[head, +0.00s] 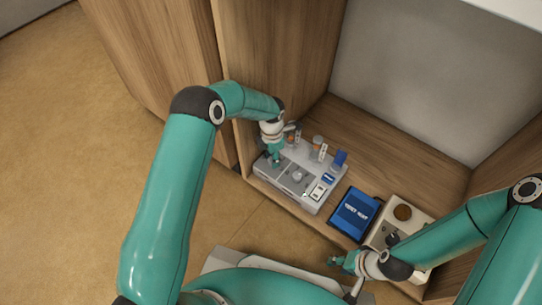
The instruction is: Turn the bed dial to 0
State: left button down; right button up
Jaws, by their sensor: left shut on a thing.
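A beige box (382,232) stands at the right of the wooden niche. It has a brown round part (403,212) on top and a dark knob-like part (392,238) beside it. I cannot tell for sure which is the bed dial, and no scale can be read. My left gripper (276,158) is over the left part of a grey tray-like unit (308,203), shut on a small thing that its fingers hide. My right gripper (343,260) is in front of the beige box, low in the picture, apart from the knob. Its finger opening is unclear.
The grey unit carries small bottles (318,141), a blue item (340,158) and a pale round part (297,176). A blue flat box (355,213) lies between it and the beige box. Wooden walls enclose the niche at left and right. The shelf behind is clear.

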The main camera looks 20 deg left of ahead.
pick_arm(q)
jog(key=c, duration=0.8)
grip_release()
jog(key=shift+w+r, duration=0.1)
jog(key=shift+w, duration=0.2)
jog(key=shift+s, duration=0.1)
jog(key=r, duration=1.1)
jog(key=shift+w+a+r, duration=0.15)
jog(key=shift+w+r, duration=0.05)
jog(key=shift+r, duration=0.2)
jog(key=shift+s, duration=0.1)
